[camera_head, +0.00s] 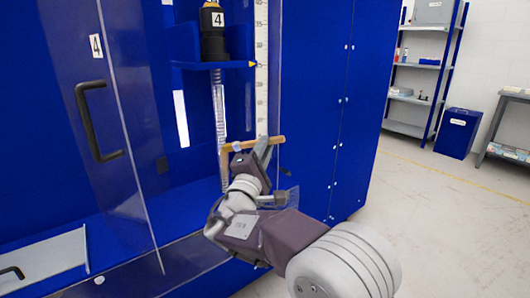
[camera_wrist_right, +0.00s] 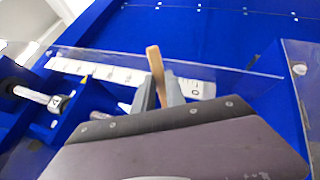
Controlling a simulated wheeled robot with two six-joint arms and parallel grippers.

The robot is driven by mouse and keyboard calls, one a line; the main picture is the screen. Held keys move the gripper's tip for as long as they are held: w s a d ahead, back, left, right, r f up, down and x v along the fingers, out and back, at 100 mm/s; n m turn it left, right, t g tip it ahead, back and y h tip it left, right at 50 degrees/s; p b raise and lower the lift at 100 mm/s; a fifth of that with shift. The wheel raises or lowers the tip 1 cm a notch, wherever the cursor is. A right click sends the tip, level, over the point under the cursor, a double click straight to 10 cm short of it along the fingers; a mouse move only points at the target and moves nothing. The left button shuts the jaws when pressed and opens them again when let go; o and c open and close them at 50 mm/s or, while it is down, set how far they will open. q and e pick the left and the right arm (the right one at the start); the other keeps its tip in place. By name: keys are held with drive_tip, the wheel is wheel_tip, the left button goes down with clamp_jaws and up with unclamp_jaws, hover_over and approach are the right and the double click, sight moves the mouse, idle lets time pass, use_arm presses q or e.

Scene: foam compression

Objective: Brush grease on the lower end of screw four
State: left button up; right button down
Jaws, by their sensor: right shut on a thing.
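Screw four (camera_head: 219,105) is a vertical silver threaded rod below a dark motor labelled 4 (camera_head: 213,32) inside the blue cabinet. My right gripper (camera_head: 263,146) is shut on a brush with a wooden handle (camera_head: 240,145), held nearly level in front of the cabinet. The brush's left end is close to the lower part of the screw in the head view; I cannot tell whether they touch. In the right wrist view the wooden handle (camera_wrist_right: 155,62) stands up between the fingertips (camera_wrist_right: 158,92). The bristles are not clear. My left gripper is not in view.
A clear door (camera_head: 125,120) with a black handle (camera_head: 97,122) stands at the left of the bay. A white ruler strip (camera_head: 261,75) runs vertically right of the screw. Shelves (camera_head: 418,95) and open floor lie at the right.

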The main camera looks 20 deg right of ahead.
drive_tip(key=s+b, duration=0.1)
drive_tip(key=s+d+b, duration=0.1)
drive_tip(key=s+b, duration=0.2)
drive_tip(key=s, duration=0.1)
drive_tip(key=shift+s+d+f+b, duration=0.1)
drive_tip(key=shift+s+d+b, duration=0.05)
drive_tip(key=shift+d+b, duration=0.25)
drive_tip(key=shift+s, duration=0.15)
drive_tip(key=shift+d, duration=0.1)
drive_tip(key=s, duration=0.1)
drive_tip(key=s+d+b, duration=0.1)
drive_tip(key=shift+s, duration=0.4)
